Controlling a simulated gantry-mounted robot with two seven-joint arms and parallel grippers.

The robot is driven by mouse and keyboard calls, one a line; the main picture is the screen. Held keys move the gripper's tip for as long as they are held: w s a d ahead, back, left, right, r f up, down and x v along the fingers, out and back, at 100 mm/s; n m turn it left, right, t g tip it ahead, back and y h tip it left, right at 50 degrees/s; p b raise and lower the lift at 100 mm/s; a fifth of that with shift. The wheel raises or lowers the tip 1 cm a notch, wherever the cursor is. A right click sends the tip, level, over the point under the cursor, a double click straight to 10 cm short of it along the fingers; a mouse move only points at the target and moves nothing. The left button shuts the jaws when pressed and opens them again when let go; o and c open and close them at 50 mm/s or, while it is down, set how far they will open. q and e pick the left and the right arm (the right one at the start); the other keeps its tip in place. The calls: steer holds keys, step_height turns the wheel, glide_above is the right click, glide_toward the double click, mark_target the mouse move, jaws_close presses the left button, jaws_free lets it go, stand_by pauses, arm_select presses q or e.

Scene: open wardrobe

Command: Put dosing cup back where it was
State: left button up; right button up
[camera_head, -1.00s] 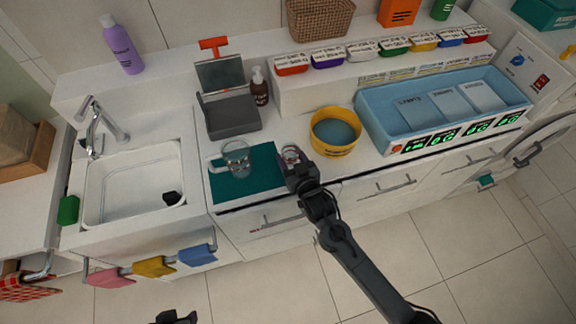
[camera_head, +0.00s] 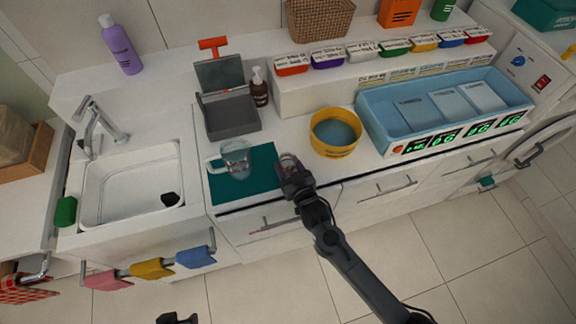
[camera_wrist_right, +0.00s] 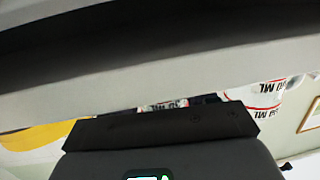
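The small clear dosing cup (camera_head: 288,160), with reddish marks, shows at the tips of my right gripper (camera_head: 291,170), at the right edge of the teal mat (camera_head: 262,185). The gripper appears shut on it, and its dark fingers hide most of the cup. In the right wrist view a dark gripper part covers much of the picture; a sliver of clear surface with red marks (camera_wrist_right: 163,105) shows behind it. A clear glass measuring jug (camera_head: 236,160) stands on the mat, left of the gripper. A dark part of my left gripper (camera_head: 177,318) shows at the bottom edge; its fingers are unclear.
A yellow bowl (camera_head: 335,140) stands close right of the gripper. A blue tray (camera_head: 375,115) is further right. A grey dustpan-like holder (camera_head: 230,118) and brown bottle (camera_head: 259,88) stand behind. The sink (camera_head: 130,190) is left. Bare counter lies between mat and bowl.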

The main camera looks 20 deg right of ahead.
steer(key=o, duration=0.4)
steer(key=shift+r, duration=0.15)
steer(key=s+d+r+g, duration=0.1)
steer(key=s+g, duration=0.3)
steer(key=s, duration=0.6)
steer(key=s+d+r+n+g+p, duration=0.1)
steer(key=s+g, duration=0.3)
steer(key=s, duration=0.7)
steer(key=s+d+r+g, duration=0.1)
steer(key=s+g, duration=0.3)
steer(key=s, duration=0.6)
steer(key=shift+s+d+g+p, duration=0.3)
steer(key=shift+s+d, duration=0.05)
steer(key=shift+d, duration=0.45)
steer(key=shift+r, duration=0.1)
